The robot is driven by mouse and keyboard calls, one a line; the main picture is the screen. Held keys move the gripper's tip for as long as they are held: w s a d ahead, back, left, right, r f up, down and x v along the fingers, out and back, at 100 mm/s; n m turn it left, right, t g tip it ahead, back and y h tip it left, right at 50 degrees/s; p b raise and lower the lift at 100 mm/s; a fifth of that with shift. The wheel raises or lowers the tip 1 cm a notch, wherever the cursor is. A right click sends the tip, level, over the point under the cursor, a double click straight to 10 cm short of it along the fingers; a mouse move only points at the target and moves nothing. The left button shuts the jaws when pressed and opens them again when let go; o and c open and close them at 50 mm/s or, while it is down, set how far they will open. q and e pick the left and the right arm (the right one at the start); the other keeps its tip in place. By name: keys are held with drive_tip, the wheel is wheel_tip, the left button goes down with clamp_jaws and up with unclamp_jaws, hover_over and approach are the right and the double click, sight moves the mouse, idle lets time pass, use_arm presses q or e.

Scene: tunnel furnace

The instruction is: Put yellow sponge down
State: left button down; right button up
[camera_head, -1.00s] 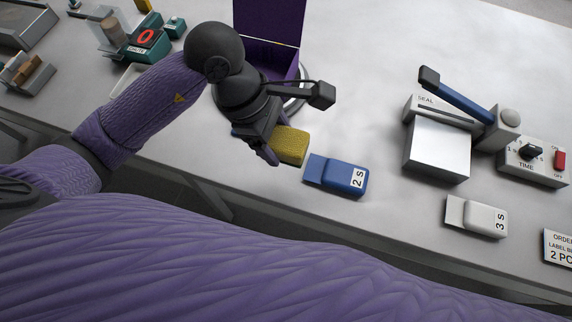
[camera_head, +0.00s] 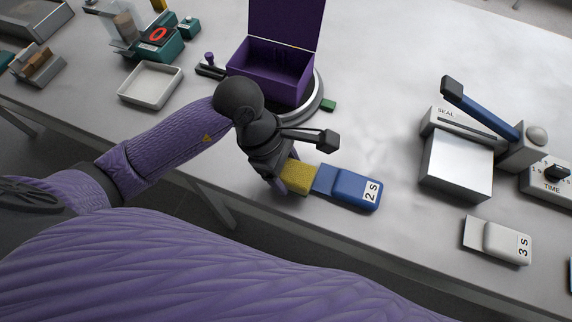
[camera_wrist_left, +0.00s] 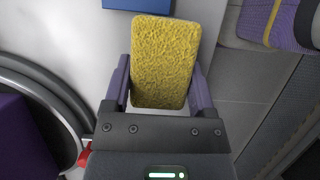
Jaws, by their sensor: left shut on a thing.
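The yellow sponge (camera_head: 298,177) is a textured block in my left gripper (camera_head: 279,180), near the front edge of the table. In the left wrist view the sponge (camera_wrist_left: 164,62) sits between the two fingers of the gripper (camera_wrist_left: 160,88), which are shut on its sides. In the head view the sponge's right end appears right beside the blue block marked 2 s (camera_head: 348,187). I cannot tell whether they touch, or whether the sponge rests on the table. My right gripper is not in view.
An open purple box (camera_head: 262,73) stands on a round base behind my left gripper. A white tray (camera_head: 150,84) lies to the left. A sealer with a blue lever (camera_head: 482,111) and a white block marked 3 s (camera_head: 505,241) are to the right. Table between is clear.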

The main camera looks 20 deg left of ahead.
use_arm(q)
unclamp_jaws()
drive_tip(key=shift+r+p, duration=0.2)
drive_tip(key=shift+p, duration=0.1)
drive_tip(key=shift+r+p, duration=0.75)
drive_tip(key=shift+r, duration=0.05)
drive_tip(key=p+v, duration=0.1)
drive_tip(key=v, duration=1)
drive_tip(key=shift+a+p, duration=0.15)
drive_tip(key=shift+p, duration=0.2)
